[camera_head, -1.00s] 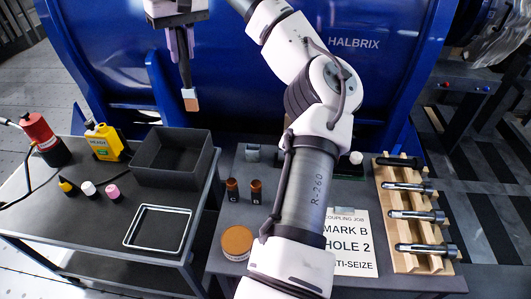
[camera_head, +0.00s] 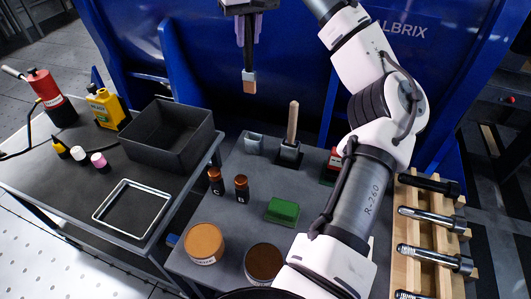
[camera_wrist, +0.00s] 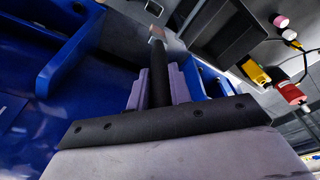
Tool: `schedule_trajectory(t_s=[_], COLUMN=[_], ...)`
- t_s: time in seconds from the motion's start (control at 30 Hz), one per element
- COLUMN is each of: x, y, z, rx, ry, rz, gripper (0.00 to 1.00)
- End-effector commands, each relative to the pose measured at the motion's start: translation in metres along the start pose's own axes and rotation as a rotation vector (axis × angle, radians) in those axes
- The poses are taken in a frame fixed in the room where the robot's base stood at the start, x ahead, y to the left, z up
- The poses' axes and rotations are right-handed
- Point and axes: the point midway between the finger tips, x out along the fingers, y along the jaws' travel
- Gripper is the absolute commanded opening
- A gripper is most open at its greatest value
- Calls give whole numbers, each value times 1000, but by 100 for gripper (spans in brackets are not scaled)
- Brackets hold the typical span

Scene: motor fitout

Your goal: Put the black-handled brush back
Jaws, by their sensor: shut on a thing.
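My gripper (camera_head: 247,44), with purple fingers, is shut on the black-handled brush (camera_head: 249,78). The brush hangs about upright in the head view, its tan and metal end down, in the air in front of the blue machine. In the wrist view the black handle (camera_wrist: 160,82) runs out between the purple fingers (camera_wrist: 158,100), with the brush end beyond. A small grey holder (camera_head: 254,143) stands on the dark table below and shows no brush in it. Beside it, a similar dark holder (camera_head: 290,152) has a wooden handle (camera_head: 293,122) standing in it.
Two brown bottles (camera_head: 241,188), a green block (camera_head: 282,211) and round tins (camera_head: 204,243) stand in front of the holders. A black bin (camera_head: 170,140) stands on the left cart.

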Motion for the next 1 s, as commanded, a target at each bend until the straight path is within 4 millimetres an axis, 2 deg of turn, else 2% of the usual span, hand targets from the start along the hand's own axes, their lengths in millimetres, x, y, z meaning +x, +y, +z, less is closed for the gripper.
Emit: schedule_trajectory(t_s=[0.17,0.6,0.7,1.0], x=[18,126,145,169], y=[0,1,1,1], z=[3,24,27,31], rx=[0,1,1,1], ry=[3,2,3,4], rz=[1,3,4,4], gripper=[0,0,0,0])
